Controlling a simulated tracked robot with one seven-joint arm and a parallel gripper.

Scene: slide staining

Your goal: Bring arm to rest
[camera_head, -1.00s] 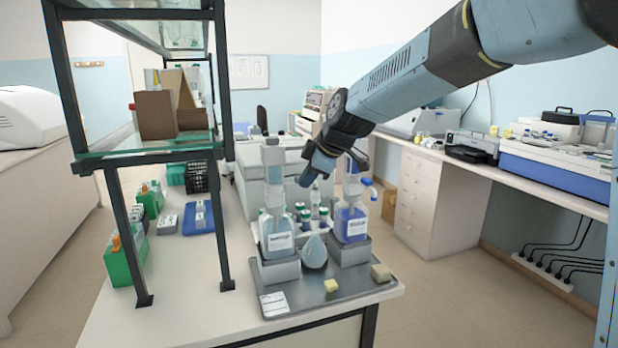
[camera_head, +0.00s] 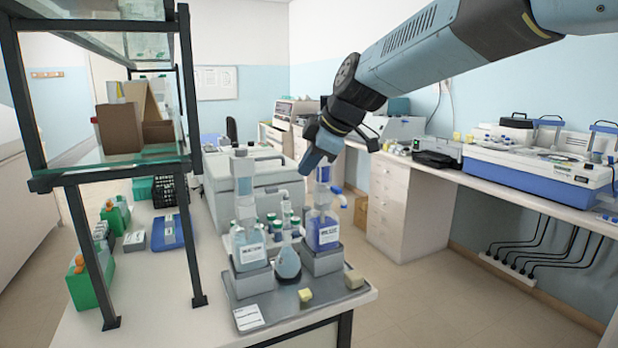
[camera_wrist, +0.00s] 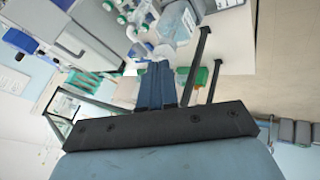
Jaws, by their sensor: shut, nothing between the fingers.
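My arm reaches in from the upper right in the head view. My gripper (camera_head: 308,164) points down and to the left, above and behind the bottles on the grey tray (camera_head: 355,297). In the wrist view, the two fingers of my gripper (camera_wrist: 156,68) lie close together with nothing between them. The gripper is shut and empty. On the tray stand a bottle of light blue liquid (camera_head: 249,247), a bottle of darker blue-violet liquid (camera_head: 322,232) and a small rounded flask (camera_head: 288,262). The gripper looks apart from them, though its exact distance is hard to tell.
A metal-framed glass shelf (camera_head: 110,172) with cardboard boxes stands at the left of the bench. Green boxes (camera_head: 90,285) and a blue tray (camera_head: 171,232) lie under and behind it. A side bench with instruments (camera_head: 545,165) runs along the right. Open floor (camera_head: 420,290) lies between.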

